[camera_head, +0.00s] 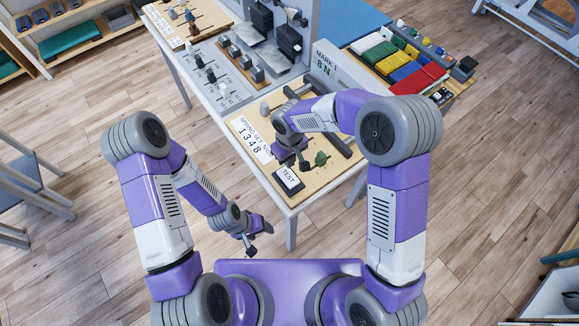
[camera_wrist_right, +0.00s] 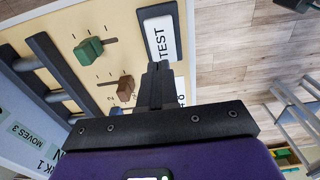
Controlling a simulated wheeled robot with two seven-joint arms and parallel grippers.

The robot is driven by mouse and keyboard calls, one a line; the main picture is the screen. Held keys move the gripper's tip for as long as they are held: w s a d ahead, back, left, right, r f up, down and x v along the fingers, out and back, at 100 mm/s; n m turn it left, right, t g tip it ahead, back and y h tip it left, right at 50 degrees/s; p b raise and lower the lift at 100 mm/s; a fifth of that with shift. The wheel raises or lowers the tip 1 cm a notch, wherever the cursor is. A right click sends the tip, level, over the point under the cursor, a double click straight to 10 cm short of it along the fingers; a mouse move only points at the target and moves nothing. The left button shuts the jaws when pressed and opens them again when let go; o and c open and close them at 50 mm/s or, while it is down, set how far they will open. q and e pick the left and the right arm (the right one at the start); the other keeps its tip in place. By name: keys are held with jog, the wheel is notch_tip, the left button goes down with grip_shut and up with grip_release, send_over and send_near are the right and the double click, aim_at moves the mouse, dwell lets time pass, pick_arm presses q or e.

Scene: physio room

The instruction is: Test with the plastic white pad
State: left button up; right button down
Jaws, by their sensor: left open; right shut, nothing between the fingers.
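The white TEST pad (camera_head: 289,177), set in a dark frame, is at the near corner of the tan board on the table. In the right wrist view the pad (camera_wrist_right: 160,36) lies just past my right fingertips (camera_wrist_right: 158,68). My right gripper (camera_head: 290,156) is shut and empty, over the board close to the pad; whether it touches the board or pad I cannot tell. My left gripper (camera_head: 253,241) is open and empty, low in front of the table, off its edge.
A green knob (camera_head: 321,158) sits on the board right of the pad; a brown knob (camera_wrist_right: 125,88) is beside my right fingers. A card reading 1348 (camera_head: 250,138) lies at the board's left. Dark bars (camera_wrist_right: 60,70) stand behind. Colored blocks (camera_head: 400,62) fill a tray farther back.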

jog(key=shift+w+r, duration=0.1)
jog(key=shift+r, duration=2.25)
